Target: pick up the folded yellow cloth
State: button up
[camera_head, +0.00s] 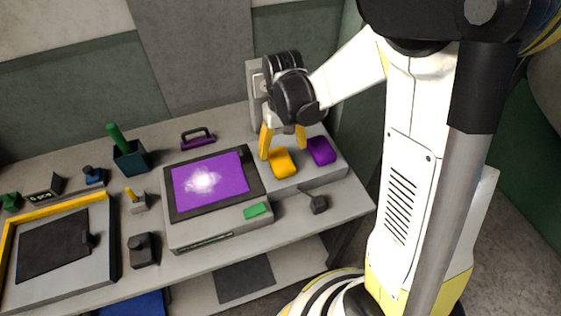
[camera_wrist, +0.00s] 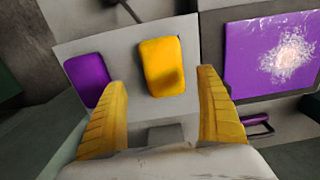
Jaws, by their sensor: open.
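The folded yellow cloth (camera_head: 283,163) lies on a grey raised block at the right part of the bench, between the purple panel and a purple folded piece. In the wrist view the yellow cloth (camera_wrist: 162,66) lies ahead of my fingers, in the gap between their lines. My gripper (camera_head: 283,145) is open and empty, with its yellow fingers close above the cloth in the head view. The wrist view also shows my gripper (camera_wrist: 168,85) with its fingers wide apart. A shadow falls on the cloth's near end. I cannot tell the exact height of the fingertips above it.
A purple folded piece (camera_head: 321,150) lies just right of the cloth. A machine with a shiny purple panel (camera_head: 209,183) and a green button (camera_head: 256,211) stands to the left. A dark knob (camera_head: 318,204) is in front. A purple handle (camera_head: 198,138) lies behind.

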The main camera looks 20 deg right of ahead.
aim_at(281, 158)
jog(key=f, duration=0.1)
jog(key=f+b, duration=0.1)
jog(key=f, duration=0.1)
jog(key=f+b, duration=0.1)
jog(key=f, duration=0.1)
jog(key=shift+s+a+f, duration=0.1)
jog(key=shift+a+f, duration=0.15)
jog(key=shift+a, duration=0.1)
jog(key=shift+r, duration=0.1)
jog(key=c, duration=1.3)
